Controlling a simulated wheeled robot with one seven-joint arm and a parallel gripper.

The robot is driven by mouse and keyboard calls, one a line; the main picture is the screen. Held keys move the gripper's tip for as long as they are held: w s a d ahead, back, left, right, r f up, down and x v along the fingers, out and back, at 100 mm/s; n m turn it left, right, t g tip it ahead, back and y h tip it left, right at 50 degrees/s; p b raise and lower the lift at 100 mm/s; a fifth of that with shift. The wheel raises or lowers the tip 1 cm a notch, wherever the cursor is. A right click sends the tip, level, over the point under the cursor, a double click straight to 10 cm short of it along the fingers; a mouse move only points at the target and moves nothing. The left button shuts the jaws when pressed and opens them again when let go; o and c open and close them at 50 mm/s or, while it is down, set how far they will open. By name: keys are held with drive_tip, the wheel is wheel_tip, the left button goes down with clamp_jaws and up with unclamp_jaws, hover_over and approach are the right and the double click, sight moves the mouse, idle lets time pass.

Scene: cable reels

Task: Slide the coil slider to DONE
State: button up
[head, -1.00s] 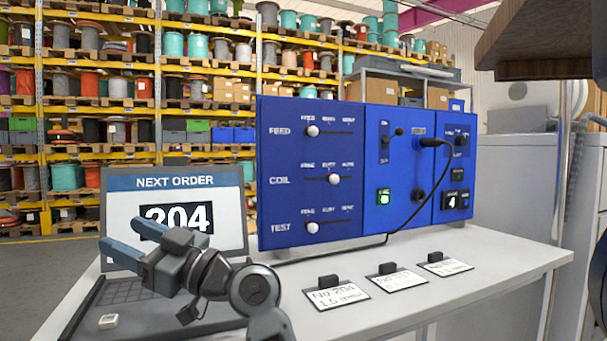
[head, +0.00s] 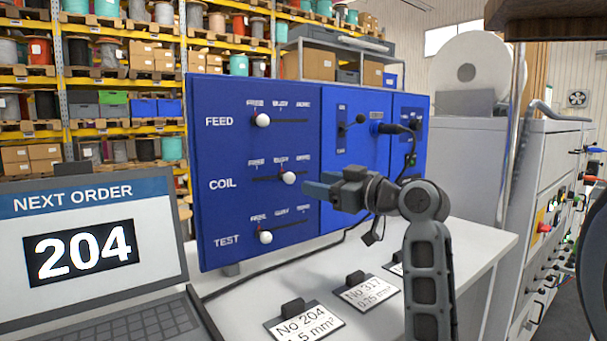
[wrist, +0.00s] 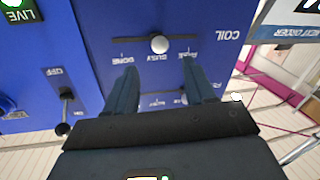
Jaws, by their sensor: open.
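The COIL slider on the blue panel (head: 204,150) has a round white knob (head: 289,178) on a dark horizontal slot. The knob stands at the middle mark, BUSY; DONE is at the slot's right end in the head view. In the wrist view, which is upside down, the knob (wrist: 159,44) lies ahead of and between my fingertips, with DONE on the left. My gripper (head: 314,184) is open and empty, just right of the knob in the head view. The fingers (wrist: 159,68) appear short of the knob, with no contact visible.
The FEED knob (head: 262,120) above and TEST knob (head: 265,237) below both sit at the left, FREE. A cable (head: 350,232) hangs across the panel's right part. A laptop (head: 95,240) showing 204 and label cards (head: 304,326) occupy the bench.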

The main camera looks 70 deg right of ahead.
sight(294, 179)
drive_tip(key=p+x, duration=0.2)
drive_tip(key=x, duration=0.5)
drive_tip(key=shift+w+d, duration=0.1)
drive_tip(key=shift+w, duration=0.2)
clamp_jaws()
drive_tip(key=shift+f, duration=0.1)
idle(0.3)
